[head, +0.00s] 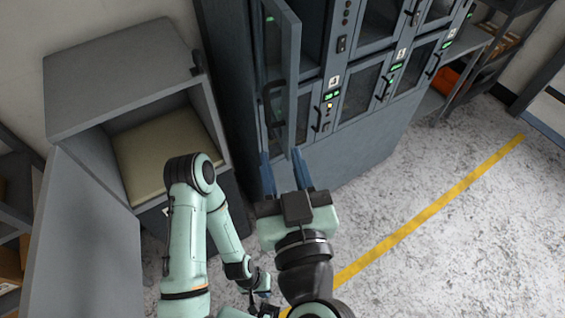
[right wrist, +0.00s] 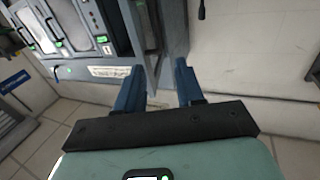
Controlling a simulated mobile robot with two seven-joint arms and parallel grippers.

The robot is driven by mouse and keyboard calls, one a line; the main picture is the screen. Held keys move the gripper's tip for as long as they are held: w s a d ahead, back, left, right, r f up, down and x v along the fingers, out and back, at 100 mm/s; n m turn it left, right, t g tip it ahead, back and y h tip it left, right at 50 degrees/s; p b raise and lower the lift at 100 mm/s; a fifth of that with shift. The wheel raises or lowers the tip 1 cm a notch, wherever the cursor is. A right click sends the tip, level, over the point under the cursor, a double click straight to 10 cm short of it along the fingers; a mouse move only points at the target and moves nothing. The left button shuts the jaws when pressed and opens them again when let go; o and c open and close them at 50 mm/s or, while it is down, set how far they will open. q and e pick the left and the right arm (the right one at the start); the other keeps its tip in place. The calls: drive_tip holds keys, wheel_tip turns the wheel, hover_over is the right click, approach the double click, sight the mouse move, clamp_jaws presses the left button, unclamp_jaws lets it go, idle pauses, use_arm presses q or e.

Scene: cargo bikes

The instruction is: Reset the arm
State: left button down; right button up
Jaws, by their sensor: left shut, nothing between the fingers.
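My right gripper (head: 282,170) has two blue fingers spread apart, in front of the lower edge of an open locker door (head: 288,85). In the right wrist view my right gripper (right wrist: 158,82) shows both fingers apart, with a grey panel edge beyond the gap; I cannot tell whether it touches. My left gripper (head: 262,292) is low in the head view, below and left of the right one, shut and small, partly hidden by my arm links. My left arm is bent, its elbow in front of the open cabinet.
A grey cabinet (head: 125,75) with its door (head: 85,235) swung open stands at the left, with a beige block (head: 165,150) inside. The locker bank (head: 355,150) has handles and green lights. Speckled floor with a yellow line (head: 430,210) is clear at the right.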

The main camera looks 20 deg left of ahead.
idle(0.3)
drive_tip(key=w+d+f+m+g+h, duration=0.1)
drive_tip(key=w+f+g+h, duration=0.1)
drive_tip(key=w+f, duration=0.6)
drive_tip(key=w+d+f+m+g+h, duration=0.1)
drive_tip(key=w+f, duration=0.2)
drive_tip(key=f, duration=0.9)
drive_tip(key=w+d+f+m+g+h, duration=0.15)
drive_tip(key=d+f, duration=0.25)
drive_tip(key=f, duration=0.5)
drive_tip(key=d+f+m+g+h, duration=0.1)
drive_tip(key=d+f+g, duration=0.2)
drive_tip(key=f, duration=0.5)
drive_tip(key=s+d+f+m+g, duration=0.15)
drive_tip(key=s+d+f, duration=0.25)
drive_tip(key=f, duration=0.4)
drive_tip(key=s+d+f+m+g, duration=0.1)
drive_tip(key=s+d+f+g, duration=0.25)
drive_tip(key=f, duration=0.45)
drive_tip(key=s+d+f+m+g, duration=0.1)
drive_tip(key=s+d+f+g, duration=0.1)
drive_tip(key=s+f, duration=0.2)
drive_tip(key=s+d+f+m+g, duration=0.1)
drive_tip(key=s+d+f+m, duration=0.1)
drive_tip(key=s, duration=0.8)
wheel_tip(320, 180, down, 3)
drive_tip(key=shift+s+d+r+g, duration=0.1)
drive_tip(key=shift+s+d+g, duration=0.1)
drive_tip(key=shift+d+g, duration=0.25)
